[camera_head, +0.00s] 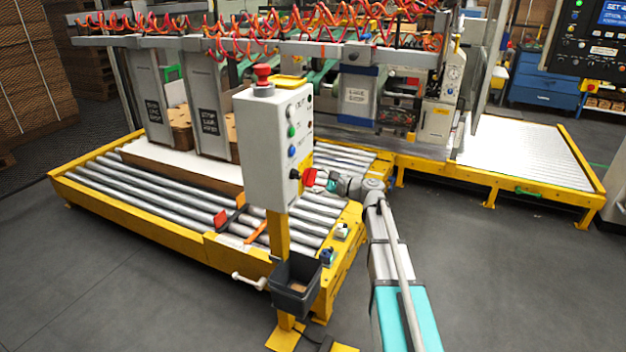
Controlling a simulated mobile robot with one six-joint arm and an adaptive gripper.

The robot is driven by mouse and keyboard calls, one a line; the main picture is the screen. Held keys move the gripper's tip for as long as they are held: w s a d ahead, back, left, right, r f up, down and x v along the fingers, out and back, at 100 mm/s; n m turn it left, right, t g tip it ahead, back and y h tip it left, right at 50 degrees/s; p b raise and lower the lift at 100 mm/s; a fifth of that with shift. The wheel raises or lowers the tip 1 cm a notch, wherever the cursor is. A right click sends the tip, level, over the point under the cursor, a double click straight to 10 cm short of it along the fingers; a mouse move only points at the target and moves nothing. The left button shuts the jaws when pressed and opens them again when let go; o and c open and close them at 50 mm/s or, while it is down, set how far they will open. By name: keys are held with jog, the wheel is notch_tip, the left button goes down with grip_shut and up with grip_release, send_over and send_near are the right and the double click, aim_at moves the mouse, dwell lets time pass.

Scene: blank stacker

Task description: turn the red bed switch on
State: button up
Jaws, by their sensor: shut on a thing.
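The red bed switch (309,177) is a small red handle low on the right-hand face of a grey control box (266,150). It stands out in front of a yellow plate, with a black part (294,174) to its left. My gripper (321,179) comes from the right and is shut on the red switch. The fingertips are small here and partly hidden, and the exact angle of the handle is hard to read. My arm reaches up from the lower right.
The box stands on a yellow post (278,240) with a red mushroom button (262,74) on top and green and blue buttons above the switch. A black bin (296,286) hangs below. A yellow-framed roller conveyor (215,247) lies behind. Grey floor is clear at right.

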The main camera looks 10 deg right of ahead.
dwell(0.4)
jog(key=o, duration=1)
jog(key=shift+c, duration=0.2)
jog(key=v, duration=1.2)
